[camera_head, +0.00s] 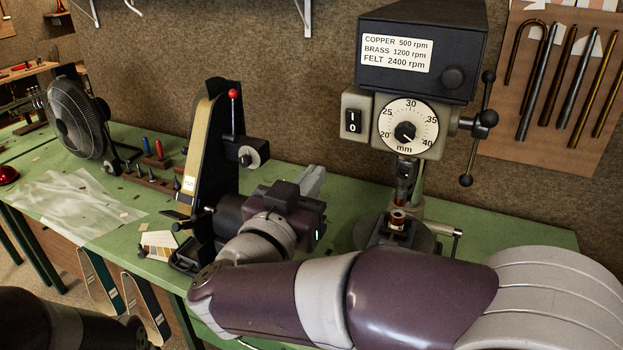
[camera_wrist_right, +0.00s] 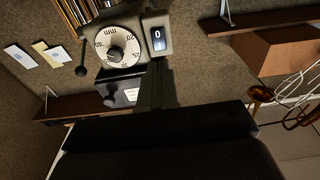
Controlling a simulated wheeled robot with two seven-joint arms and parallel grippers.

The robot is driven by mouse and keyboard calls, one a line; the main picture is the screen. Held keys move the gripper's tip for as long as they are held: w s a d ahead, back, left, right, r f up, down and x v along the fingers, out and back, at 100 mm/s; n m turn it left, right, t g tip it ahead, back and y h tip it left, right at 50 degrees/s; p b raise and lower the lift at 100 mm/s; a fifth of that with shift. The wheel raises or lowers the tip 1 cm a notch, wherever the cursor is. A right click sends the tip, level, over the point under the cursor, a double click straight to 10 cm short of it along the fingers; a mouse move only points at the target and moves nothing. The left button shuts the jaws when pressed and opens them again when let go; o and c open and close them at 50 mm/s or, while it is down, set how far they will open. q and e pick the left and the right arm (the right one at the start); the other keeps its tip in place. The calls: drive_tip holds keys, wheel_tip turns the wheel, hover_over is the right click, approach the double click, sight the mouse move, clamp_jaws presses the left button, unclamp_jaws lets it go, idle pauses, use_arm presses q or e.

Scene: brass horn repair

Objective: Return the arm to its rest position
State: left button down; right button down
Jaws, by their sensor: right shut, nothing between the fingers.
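My right arm (camera_head: 400,295) comes in from the lower right and reaches across the front of the green bench. Its gripper (camera_head: 312,182) is over the bench between the belt sander and the drill press. The jaws are shut and empty, apart from both machines. Dark gripper parts (camera_wrist_right: 160,145) fill the lower part of the right wrist view. A dark part of my left arm (camera_head: 60,322) shows at the lower left; its gripper is out of view.
The drill press (camera_head: 420,60) with its dial stands right of the gripper; the dial (camera_wrist_right: 115,50) also shows in the wrist view. The belt sander (camera_head: 205,130) stands close on the left. A fan (camera_head: 75,115) and a clear sheet (camera_head: 75,200) are farther left on the bench (camera_head: 510,225).

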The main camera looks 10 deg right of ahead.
drive_tip(key=w+a+f+n+t+y, duration=0.15)
drive_tip(key=a+f+n+y, duration=0.35)
drive_tip(key=a+y, duration=0.55)
drive_tip(key=s+a+f+n+g+y, duration=0.25)
drive_tip(key=f+n+g+y, duration=0.2)
drive_tip(key=f+g, duration=0.6)
drive_tip(key=s+d+f+g+h, duration=0.1)
drive_tip(key=s+d+f+g, duration=0.1)
drive_tip(key=s+d+f, duration=0.2)
drive_tip(key=s+d+f+m+g+h, duration=0.1)
drive_tip(key=s+d+f, duration=0.3)
drive_tip(key=d, duration=0.7)
drive_tip(key=s+d+f+m+g+h, duration=0.1)
drive_tip(key=s+d+f+g+h, duration=0.1)
drive_tip(key=s+d+f, duration=0.2)
drive_tip(key=d+f, duration=0.3)
drive_tip(key=d, duration=0.1)
drive_tip(key=shift+s+g, duration=0.3)
drive_tip(key=shift+s, duration=0.05)
drive_tip(key=shift+m, duration=0.25)
